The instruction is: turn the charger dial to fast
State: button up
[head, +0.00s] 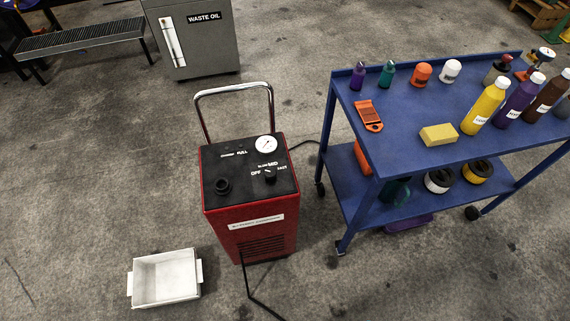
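The red charger (250,220) stands on the floor in the middle of the head view, with a black top panel and a chrome handle (235,92) behind. A small black dial (270,177) sits at the right of the panel. The labels OFF, SLOW, MID and FAST are around it, with FAST at its upper right. The dial's pointer is too small to read surely. My gripper is not in view.
A blue two-shelf cart (400,150) with bottles, a yellow sponge (438,134) and an orange tool (368,115) stands close at right. An empty white bin (165,278) is at front left. Black cables lie beside the charger. A waste oil cabinet (205,45) stands behind.

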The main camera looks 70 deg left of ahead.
aim_at(270, 173)
jog(key=k, duration=0.2)
jog(key=u, duration=3.6)
jog(key=k, duration=0.3)
jog(key=u, duration=1)
